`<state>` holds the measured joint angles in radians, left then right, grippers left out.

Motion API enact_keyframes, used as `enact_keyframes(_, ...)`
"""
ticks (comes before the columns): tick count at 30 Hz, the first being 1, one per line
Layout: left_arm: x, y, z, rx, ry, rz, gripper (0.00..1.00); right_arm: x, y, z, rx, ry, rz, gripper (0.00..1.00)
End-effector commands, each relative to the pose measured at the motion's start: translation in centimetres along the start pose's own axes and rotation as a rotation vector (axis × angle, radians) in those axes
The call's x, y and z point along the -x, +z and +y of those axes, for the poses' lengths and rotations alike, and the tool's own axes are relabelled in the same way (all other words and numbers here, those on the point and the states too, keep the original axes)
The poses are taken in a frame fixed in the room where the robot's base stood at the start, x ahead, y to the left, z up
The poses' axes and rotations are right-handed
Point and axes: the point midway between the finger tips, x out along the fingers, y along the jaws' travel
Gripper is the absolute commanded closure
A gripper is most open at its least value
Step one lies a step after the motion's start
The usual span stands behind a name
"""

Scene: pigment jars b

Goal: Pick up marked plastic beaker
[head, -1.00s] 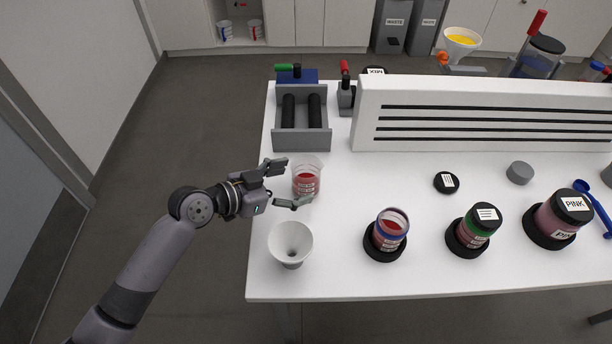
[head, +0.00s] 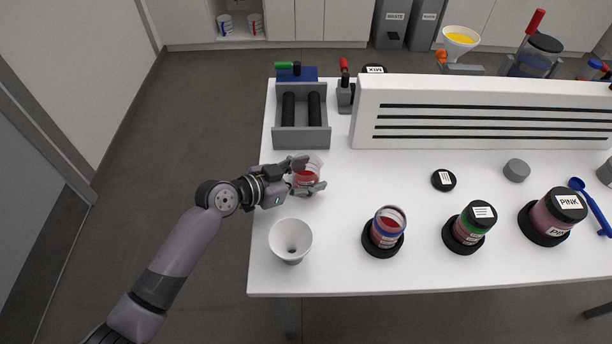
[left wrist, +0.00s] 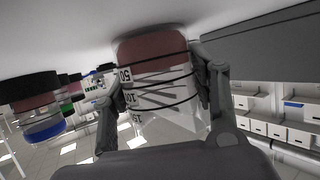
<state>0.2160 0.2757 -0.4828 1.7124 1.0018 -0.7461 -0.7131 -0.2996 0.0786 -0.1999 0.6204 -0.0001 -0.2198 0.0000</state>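The marked plastic beaker (head: 306,177) is clear, with red contents, and stands upright on the left part of the white table. In the left wrist view the beaker (left wrist: 157,80) appears upside down, with black bands and printed numbers on its wall. My left gripper (head: 312,174) reaches it from the left. Its fingers are closed in on opposite sides of the beaker; in the left wrist view the gripper (left wrist: 157,92) has a finger against each side. The beaker's base seems to rest on the table. My right gripper is not in view.
A white funnel-like cup (head: 290,239) stands just in front of the beaker. A grey roller device (head: 302,138) and a white slotted box (head: 480,115) stand behind. Jars on black bases, an open one (head: 388,226) nearest, line the front right. The table between is clear.

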Motion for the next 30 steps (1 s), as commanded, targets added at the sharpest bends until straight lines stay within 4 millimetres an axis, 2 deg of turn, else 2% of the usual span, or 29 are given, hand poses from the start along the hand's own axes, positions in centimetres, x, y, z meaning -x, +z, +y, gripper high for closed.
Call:
enact_keyframes(12, 0.0, 0.0, 0.0, 0.0, 0.0, 0.0, 0.76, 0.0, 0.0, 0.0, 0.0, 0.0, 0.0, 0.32)
enact_keyframes(23, 0.2, -0.7, 0.0, -0.003, 0.0, 0.002, 0.76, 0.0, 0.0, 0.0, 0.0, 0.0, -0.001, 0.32)
enact_keyframes(26, 0.6, -1.6, -0.1, -0.006, -0.001, 0.003, 0.76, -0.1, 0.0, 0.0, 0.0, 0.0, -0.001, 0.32)
enact_keyframes(30, 1.6, -4.0, -0.1, -0.007, -0.001, 0.005, 0.76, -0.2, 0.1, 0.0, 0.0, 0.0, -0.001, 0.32)
